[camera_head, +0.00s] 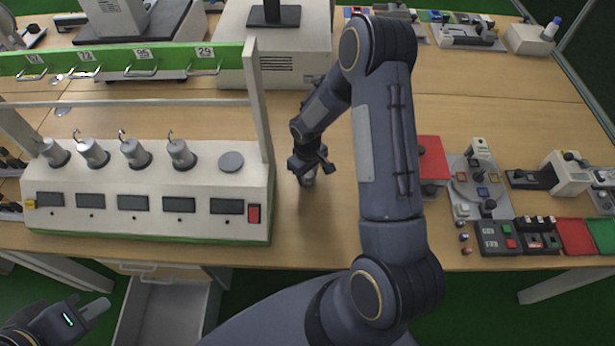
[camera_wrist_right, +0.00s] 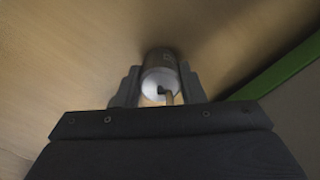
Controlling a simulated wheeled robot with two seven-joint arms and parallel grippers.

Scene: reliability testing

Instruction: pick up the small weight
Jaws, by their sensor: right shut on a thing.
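The small weight is a silvery cylinder with a hook on top. In the right wrist view the weight (camera_wrist_right: 160,78) stands between the two fingers of my right gripper (camera_wrist_right: 158,90), which is shut on it. In the head view my right gripper (camera_head: 309,170) is low over the table, right of the white test stand, and the weight (camera_head: 307,181) shows only in part below it. My left gripper (camera_head: 80,318) is at the lower left, away from the table top; its fingers are too unclear to tell open from shut.
The white test stand (camera_head: 140,215) holds several hooked weights and one empty round pad (camera_head: 231,161). A green bar (camera_head: 120,62) with hooks runs above it. A red box (camera_head: 432,160) and control devices stand to the right. An open drawer (camera_head: 165,310) is below the table.

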